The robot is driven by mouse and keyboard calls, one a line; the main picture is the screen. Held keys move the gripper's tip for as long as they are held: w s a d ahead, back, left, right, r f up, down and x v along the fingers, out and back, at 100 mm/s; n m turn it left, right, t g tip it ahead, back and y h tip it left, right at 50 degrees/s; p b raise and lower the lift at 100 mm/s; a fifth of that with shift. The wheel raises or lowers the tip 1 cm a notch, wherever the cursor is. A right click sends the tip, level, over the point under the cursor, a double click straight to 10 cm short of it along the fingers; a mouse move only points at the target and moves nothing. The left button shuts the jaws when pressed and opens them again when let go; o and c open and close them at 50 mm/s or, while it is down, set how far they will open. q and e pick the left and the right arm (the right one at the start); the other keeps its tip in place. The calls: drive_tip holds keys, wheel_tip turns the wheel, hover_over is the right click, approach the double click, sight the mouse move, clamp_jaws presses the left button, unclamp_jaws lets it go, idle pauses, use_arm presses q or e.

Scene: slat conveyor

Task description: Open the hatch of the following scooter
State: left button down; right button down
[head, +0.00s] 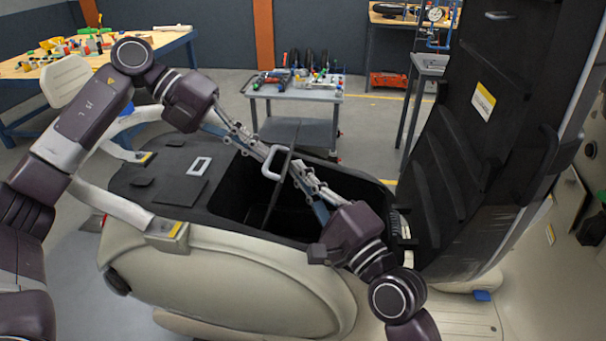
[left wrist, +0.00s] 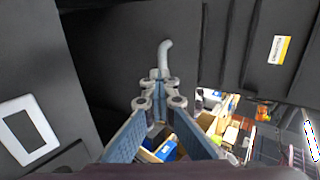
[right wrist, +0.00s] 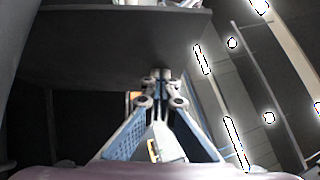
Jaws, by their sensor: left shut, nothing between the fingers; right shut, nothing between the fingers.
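The cream scooter (head: 235,272) stands in front of me with its seat lid (head: 455,160) raised at the right. In its black top, the hatch (head: 285,168) stands steeply up as a thin dark panel over an open, dark compartment (head: 238,190). Its pale loop handle (head: 268,165) faces left; the left wrist view also shows the handle (left wrist: 167,48), partly hidden by my fingers. My left gripper (head: 262,151) is shut and empty at the handle. My right gripper (head: 298,172) is shut and empty on the panel's other side, close to its face (right wrist: 110,45); contact is unclear.
A grey cart (head: 297,95) with tools stands behind the scooter. A workbench (head: 170,42) with parts is at the back left, another bench (head: 400,18) at the back right. The raised lid closes off the right side. Floor is clear between cart and left bench.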

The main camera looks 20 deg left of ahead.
use_arm(q)
drive_tip(key=c, duration=2.6)
unclamp_jaws()
drive_tip(key=shift+s+d+f, duration=0.1)
drive_tip(key=shift+d+f, duration=0.1)
drive_tip(key=shift+d, duration=0.45)
drive_tip(key=shift+c, duration=0.2)
use_arm(e)
drive_tip(key=shift+s+a+r, duration=0.45)
use_arm(q)
drive_tip(key=o, duration=0.5)
drive_tip(key=shift+f, duration=0.1)
drive_tip(key=shift+o, duration=0.5)
drive_tip(key=shift+w, duration=0.3)
drive_tip(key=shift+s, duration=0.1)
use_arm(e)
drive_tip(key=shift+w+d+f, duration=0.1)
drive_tip(key=shift+w+d, duration=0.1)
drive_tip(key=shift+w, duration=0.05)
use_arm(q)
drive_tip(key=shift+a, duration=0.15)
use_arm(e)
drive_tip(key=shift+f, duration=0.15)
